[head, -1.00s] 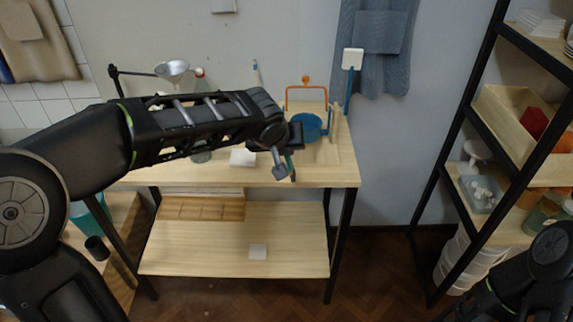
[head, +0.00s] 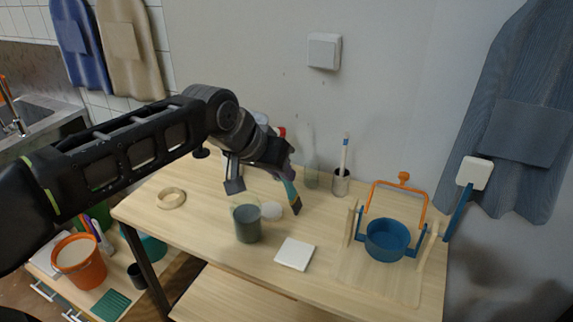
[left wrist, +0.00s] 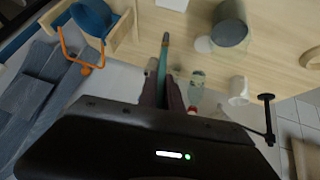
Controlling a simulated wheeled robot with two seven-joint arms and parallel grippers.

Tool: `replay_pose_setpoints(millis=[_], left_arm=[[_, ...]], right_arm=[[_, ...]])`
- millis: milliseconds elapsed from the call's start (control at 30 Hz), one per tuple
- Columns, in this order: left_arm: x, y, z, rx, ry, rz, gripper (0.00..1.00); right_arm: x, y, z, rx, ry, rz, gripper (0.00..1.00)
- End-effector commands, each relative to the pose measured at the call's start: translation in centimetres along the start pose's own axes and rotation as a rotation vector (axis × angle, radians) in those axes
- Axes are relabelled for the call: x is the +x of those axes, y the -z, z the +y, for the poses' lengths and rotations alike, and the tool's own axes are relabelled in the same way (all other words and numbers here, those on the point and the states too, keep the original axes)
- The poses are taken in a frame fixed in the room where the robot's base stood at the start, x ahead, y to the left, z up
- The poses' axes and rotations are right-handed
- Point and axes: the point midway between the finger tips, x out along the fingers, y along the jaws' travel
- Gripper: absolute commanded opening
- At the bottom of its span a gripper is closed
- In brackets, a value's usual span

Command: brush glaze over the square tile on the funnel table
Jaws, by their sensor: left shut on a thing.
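The white square tile (head: 295,253) lies flat near the front of the wooden table (head: 205,240); its edge shows at the top of the left wrist view (left wrist: 172,4). My left gripper (head: 284,172) is shut on a brush (head: 291,192) with a teal handle, seen end-on in the left wrist view (left wrist: 162,65). The brush points down over the table, behind the tile and apart from it. A dark grey jar (head: 248,226) stands left of the tile; I cannot see its contents clearly. My right gripper is out of view.
A white disc (head: 271,210) lies beside the jar. A blue pot in an orange-handled wooden frame (head: 388,240) stands at the right. A cup with a brush (head: 341,182) and a clear bottle (head: 311,172) stand at the back. A wooden ring (head: 171,198) lies at the left.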

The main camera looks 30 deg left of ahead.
Motion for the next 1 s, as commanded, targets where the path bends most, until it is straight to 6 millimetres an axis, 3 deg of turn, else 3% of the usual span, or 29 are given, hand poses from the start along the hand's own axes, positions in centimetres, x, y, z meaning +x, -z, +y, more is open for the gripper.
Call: replay_pose_setpoints(millis=[633,1000], left_arm=[[0.2,-0.6,0.0,0.057,-0.043,-0.011,0.00],[2.0,-2.9,-0.9,0.056,-0.043,-0.010,0.00]], right_arm=[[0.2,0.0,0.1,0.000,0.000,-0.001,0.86],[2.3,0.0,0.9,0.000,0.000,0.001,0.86]])
